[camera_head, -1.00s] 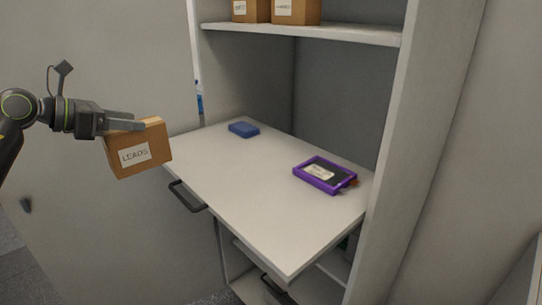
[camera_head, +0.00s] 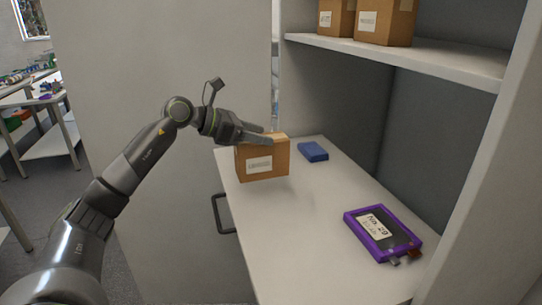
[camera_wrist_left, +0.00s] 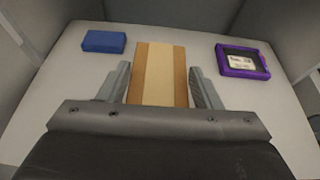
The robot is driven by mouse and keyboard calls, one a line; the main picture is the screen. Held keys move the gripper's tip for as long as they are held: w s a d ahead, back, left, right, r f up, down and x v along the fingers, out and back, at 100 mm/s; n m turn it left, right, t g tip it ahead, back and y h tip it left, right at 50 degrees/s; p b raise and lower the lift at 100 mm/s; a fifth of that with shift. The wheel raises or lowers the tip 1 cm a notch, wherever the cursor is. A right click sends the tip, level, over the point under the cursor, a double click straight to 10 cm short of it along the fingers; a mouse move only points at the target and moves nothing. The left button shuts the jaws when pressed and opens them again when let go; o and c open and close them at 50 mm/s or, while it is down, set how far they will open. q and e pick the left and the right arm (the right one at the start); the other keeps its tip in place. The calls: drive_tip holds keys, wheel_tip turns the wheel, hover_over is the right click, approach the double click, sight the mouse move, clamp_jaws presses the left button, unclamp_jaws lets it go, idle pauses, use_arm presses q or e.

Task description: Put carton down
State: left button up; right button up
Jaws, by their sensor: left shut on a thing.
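The carton (camera_head: 264,162) is a brown box with a white label on its front. It is upright over the left part of the pull-out shelf (camera_head: 303,221), close to its surface; I cannot tell whether it touches. My left gripper (camera_head: 266,138) is shut on the carton near its top. In the left wrist view the carton (camera_wrist_left: 160,74) sits between the two fingers of the left gripper (camera_wrist_left: 160,88). My right gripper is not in view.
A blue box (camera_head: 313,151) lies on the shelf behind and right of the carton. A purple-framed device (camera_head: 383,233) lies nearer, at the right. The shelf between is clear. An upper shelf (camera_head: 420,61) holds more cartons (camera_head: 385,22). A black handle (camera_head: 222,214) juts from the pull-out's left side.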

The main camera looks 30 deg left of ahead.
sight(259, 153)
use_arm(q)
drive_tip(key=shift+f, duration=0.5)
drive_tip(key=shift+w+d+f+p, duration=0.15)
drive_tip(key=shift+f+p, duration=0.2)
drive_tip(key=shift+f, duration=0.25)
wheel_tip(259, 153, down, 3)
drive_tip(key=shift+p, duration=0.7)
drive_tip(key=shift+f, duration=0.2)
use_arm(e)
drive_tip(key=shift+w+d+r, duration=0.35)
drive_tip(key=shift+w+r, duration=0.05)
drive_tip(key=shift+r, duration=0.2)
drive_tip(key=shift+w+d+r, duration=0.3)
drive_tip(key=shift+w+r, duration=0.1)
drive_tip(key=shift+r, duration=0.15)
use_arm(q)
drive_tip(key=o, duration=1)
drive_tip(key=shift+f, duration=0.1)
drive_tip(key=o, duration=0.5)
drive_tip(key=shift+c, duration=0.2)
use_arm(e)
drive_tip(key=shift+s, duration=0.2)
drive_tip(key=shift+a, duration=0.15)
